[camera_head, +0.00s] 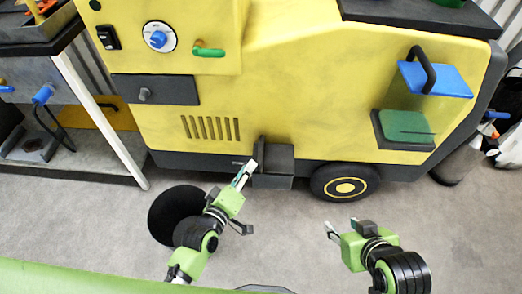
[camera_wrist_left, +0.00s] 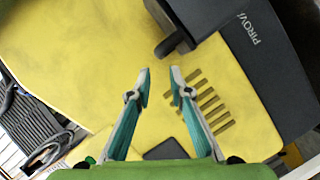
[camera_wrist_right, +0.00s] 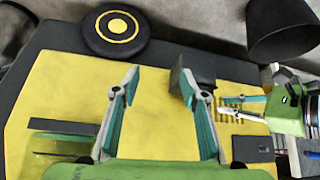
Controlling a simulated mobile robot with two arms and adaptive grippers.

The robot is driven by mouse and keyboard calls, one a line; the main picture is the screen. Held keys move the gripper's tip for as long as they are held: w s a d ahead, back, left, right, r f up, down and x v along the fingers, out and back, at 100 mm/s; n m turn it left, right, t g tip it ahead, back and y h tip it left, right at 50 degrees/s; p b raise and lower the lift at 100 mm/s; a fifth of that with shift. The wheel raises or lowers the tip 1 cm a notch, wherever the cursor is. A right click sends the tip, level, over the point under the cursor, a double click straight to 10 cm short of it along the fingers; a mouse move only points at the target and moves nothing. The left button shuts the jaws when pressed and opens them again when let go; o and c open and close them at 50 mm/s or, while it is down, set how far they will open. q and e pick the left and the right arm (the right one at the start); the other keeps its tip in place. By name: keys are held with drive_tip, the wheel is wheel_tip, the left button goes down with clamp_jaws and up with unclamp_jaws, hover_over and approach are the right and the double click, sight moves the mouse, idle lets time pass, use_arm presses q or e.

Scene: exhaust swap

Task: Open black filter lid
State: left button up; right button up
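A black box-like filter housing (camera_head: 273,165) sits low on the yellow machine, left of the wheel. A black upright tab (camera_head: 260,150) stands at its left end; it also shows in the left wrist view (camera_wrist_left: 175,42). I cannot tell where the lid ends and the housing begins. My left gripper (camera_head: 247,168) is just left of and in front of the housing. In the left wrist view its fingers (camera_wrist_left: 159,75) are apart and empty, with the tab beyond their tips. My right gripper (camera_head: 330,231) is lower right, away from the machine, its fingers (camera_wrist_right: 157,73) open and empty.
A round black bin (camera_head: 176,212) stands on the floor behind my left arm. The machine's wheel (camera_head: 345,183) is right of the housing. Vent slots (camera_head: 210,127) are above left. A cart with a white leg (camera_head: 98,120) is at the left. Grey floor is clear between my arms.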

sight(261, 147)
use_arm(q)
drive_tip(key=b+x, duration=0.1)
drive_tip(key=x, duration=0.4)
drive_tip(key=shift+w+f+b, duration=0.15)
drive_tip(key=shift+w+b, duration=0.15)
drive_tip(key=b+x, duration=0.1)
drive_tip(key=x, duration=0.4)
drive_tip(key=shift+w+d+b, duration=0.1)
drive_tip(key=shift+d+b, duration=0.05)
drive_tip(key=shift+b, duration=0.25)
drive_tip(key=shift+w, duration=0.15)
use_arm(e)
drive_tip(key=w+a+r+t+y, duration=0.1)
drive_tip(key=w+r+t, duration=0.3)
drive_tip(key=r, duration=0.4)
drive_tip(key=w+a+r+t+y, duration=0.1)
drive_tip(key=w+a+r+t, duration=0.3)
drive_tip(key=w+r, duration=0.3)
drive_tip(key=shift+r+t+y, duration=0.4)
drive_tip(key=shift+t, duration=0.4)
use_arm(q)
clamp_jaws()
use_arm(e)
drive_tip(key=shift+n, duration=0.3)
